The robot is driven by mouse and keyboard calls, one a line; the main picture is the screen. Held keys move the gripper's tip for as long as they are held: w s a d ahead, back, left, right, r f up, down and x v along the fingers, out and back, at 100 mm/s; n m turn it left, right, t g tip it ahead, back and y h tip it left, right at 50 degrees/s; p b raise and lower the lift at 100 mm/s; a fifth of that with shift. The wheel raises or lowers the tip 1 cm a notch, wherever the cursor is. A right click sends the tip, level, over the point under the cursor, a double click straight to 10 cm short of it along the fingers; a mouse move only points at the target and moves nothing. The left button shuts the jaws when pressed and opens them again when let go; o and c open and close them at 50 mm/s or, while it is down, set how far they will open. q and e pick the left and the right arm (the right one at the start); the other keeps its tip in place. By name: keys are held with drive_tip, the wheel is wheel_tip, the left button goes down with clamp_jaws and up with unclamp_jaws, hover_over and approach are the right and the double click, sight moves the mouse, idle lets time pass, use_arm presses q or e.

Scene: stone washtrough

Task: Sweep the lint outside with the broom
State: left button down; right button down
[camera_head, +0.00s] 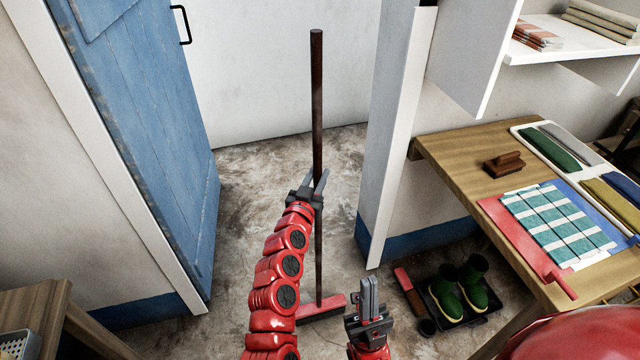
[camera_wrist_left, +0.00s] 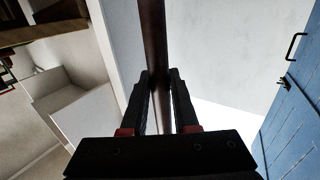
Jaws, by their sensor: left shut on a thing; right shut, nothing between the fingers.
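The broom has a long dark brown handle (camera_head: 317,105) that stands nearly upright in the head view. Its red head (camera_head: 322,308) is on the floor near the doorway, partly behind my left arm. My left gripper (camera_head: 318,185) is shut on the handle around its middle. In the left wrist view the handle (camera_wrist_left: 152,45) runs up between the two fingers of the left gripper (camera_wrist_left: 160,90). My right gripper (camera_head: 369,287) is shut and empty, low in the picture, just right of the broom head. I cannot make out any lint on the mottled floor.
A blue door (camera_head: 145,120) stands open at the left of the doorway. A white wall end (camera_head: 395,140) bounds it on the right. A wooden table (camera_head: 460,165) with cloths and a brush stands at right. Green boots (camera_head: 460,285) on a dark tray sit below it. Floor (camera_head: 270,170) through the doorway is clear.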

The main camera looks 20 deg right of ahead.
use_arm(q)
drive_tip(key=w+b, duration=1.3)
drive_tip(key=w, duration=0.1)
drive_tip(key=shift+a, duration=0.3)
idle(1.1)
drive_tip(key=shift+w+r, duration=0.1)
